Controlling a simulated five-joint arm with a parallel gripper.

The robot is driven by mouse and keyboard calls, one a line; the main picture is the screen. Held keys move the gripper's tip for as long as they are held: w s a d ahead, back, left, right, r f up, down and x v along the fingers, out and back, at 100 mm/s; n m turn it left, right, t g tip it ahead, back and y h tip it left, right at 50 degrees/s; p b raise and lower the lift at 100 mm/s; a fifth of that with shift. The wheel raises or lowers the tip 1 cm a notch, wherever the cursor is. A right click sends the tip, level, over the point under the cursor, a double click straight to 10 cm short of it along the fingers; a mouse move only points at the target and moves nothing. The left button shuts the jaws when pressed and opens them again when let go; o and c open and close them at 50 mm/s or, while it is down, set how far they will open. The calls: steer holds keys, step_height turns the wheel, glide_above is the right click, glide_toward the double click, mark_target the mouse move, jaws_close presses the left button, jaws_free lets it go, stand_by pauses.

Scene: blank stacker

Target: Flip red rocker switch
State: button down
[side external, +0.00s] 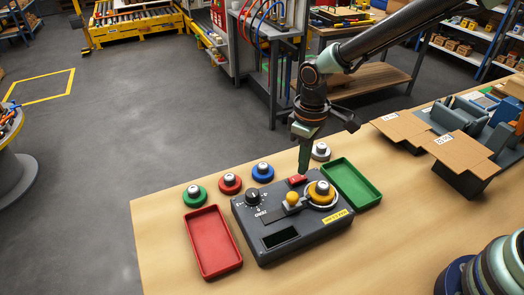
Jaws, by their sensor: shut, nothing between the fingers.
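The red rocker switch (297,181) sits near the back edge of the dark control box (290,248) on the wooden table. My gripper (304,170) points down from above, shut and empty, with its tip right at the switch. Whether the tip touches the switch or hovers just over it, I cannot tell. The fingers hide a part of the switch, and which way it is tilted is too small to tell.
The box also carries a black knob (253,197), a small yellow ball knob (292,198) and a yellow piece (321,192). A red tray (213,242) lies left, a green tray (352,183) right. Green, red, blue and pale round pieces stand behind. Cardboard (458,149) is at right.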

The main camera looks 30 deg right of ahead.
steer(key=shift+r, duration=2.8)
steer(key=s+d+r+m+t, duration=0.5)
steer(key=s+d+r, duration=0.6)
steer(key=d, duration=0.4)
steer(key=shift+d+r+m+t, duration=0.3)
steer(key=shift+d+r+m, duration=0.1)
steer(key=shift+r+m, duration=0.15)
steer(key=shift+a+r, duration=0.1)
